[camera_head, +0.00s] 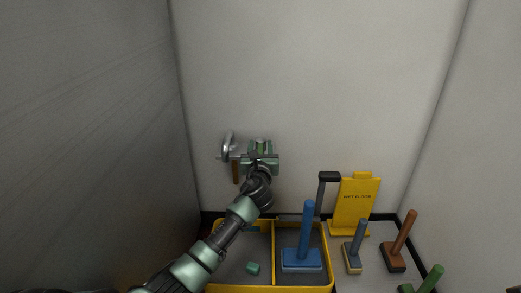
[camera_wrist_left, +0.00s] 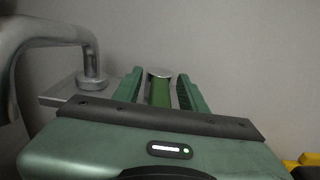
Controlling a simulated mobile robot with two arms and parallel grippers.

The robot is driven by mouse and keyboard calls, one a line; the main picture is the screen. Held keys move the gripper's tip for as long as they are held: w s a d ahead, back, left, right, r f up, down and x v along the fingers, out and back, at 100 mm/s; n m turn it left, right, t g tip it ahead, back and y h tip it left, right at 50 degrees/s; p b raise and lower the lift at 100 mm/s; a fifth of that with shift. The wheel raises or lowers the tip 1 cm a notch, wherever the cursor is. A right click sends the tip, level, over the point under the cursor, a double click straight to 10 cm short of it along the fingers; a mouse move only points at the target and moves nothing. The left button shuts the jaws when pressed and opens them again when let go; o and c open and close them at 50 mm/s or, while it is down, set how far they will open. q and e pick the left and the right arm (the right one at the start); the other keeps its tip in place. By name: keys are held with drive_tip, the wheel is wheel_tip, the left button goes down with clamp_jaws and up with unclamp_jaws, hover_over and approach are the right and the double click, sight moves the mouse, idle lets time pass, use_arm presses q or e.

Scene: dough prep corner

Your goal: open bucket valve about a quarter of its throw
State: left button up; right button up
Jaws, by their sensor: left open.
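A green post with a round metal cap (camera_wrist_left: 159,74) stands between the fingers of my left gripper (camera_wrist_left: 160,88) in the left wrist view. It looks like part of the valve, but I cannot tell for sure. The fingers are open on either side of it, with a gap visible at the right. In the head view my left gripper (camera_head: 260,146) is in front of the back wall. A curved grey metal handle (camera_head: 228,147) is just left of it, and it also shows in the left wrist view (camera_wrist_left: 45,32). My right gripper is not in view.
A yellow two-part tray (camera_head: 214,284) below holds a teal block (camera_head: 253,268) and a blue upright-handled tool (camera_head: 306,240). To its right are a yellow sign (camera_head: 355,205) and several brushes, one brown (camera_head: 400,243). Grey walls close in the left and back.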

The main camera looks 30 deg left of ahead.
use_arm(q)
clamp_jaws()
drive_tip(key=shift+r, duration=0.1)
drive_tip(key=shift+a+r, duration=0.1)
drive_tip(key=shift+r, duration=0.05)
idle(1.1)
